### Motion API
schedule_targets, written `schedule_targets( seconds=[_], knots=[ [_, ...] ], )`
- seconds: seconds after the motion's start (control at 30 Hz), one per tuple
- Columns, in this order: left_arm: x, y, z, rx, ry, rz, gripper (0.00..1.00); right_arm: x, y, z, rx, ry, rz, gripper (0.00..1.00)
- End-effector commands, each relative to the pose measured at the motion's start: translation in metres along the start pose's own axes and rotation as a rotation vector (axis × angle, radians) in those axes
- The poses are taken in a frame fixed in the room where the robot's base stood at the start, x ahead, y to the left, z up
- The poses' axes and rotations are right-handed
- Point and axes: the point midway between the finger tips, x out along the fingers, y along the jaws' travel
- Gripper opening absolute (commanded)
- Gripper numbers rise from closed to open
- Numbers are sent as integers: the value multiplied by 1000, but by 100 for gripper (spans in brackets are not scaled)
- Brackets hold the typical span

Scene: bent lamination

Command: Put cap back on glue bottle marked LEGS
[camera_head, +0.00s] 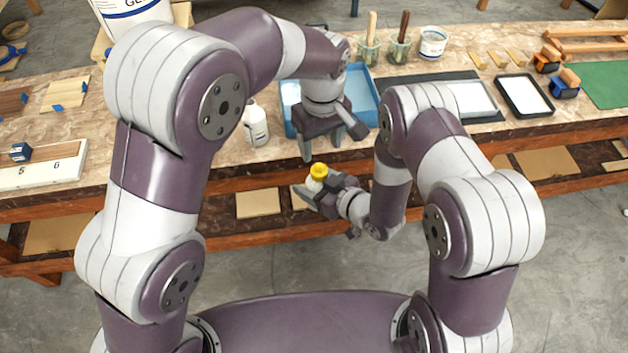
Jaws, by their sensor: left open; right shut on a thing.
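My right gripper (312,193) is shut on a small white bottle (314,184) with a yellow top (319,170), held in front of the table's front edge. The bottle looks roughly upright. Its label cannot be read, and I cannot tell whether the yellow part is a separate cap. My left gripper (332,146) is open, pointing down just above the yellow top and apart from it. Another white bottle (256,124) stands on the table to the left of my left gripper; its marking is too small to read.
A blue tray (365,98) lies behind my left gripper. Jars with brushes (370,48), a white tub (432,42) and a black-framed tray (523,95) stand to the right. A numbered board (42,172) lies at the left. A lower shelf (270,228) runs under the table.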

Motion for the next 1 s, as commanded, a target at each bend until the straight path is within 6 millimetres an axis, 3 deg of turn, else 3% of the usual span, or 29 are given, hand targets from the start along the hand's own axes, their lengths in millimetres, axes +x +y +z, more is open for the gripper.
schedule_targets(
  seconds=[0.47,0.8,1.0],
  knots=[
    [6,-3,0,-53,-5,-8,58,0,0,0,0,1,0,0],
    [59,-4,1,-52,-5,-9,58,0,0,0,0,1,0,0],
    [77,-3,1,-52,-4,-7,58,0,0,0,0,1,0,0]
  ],
)
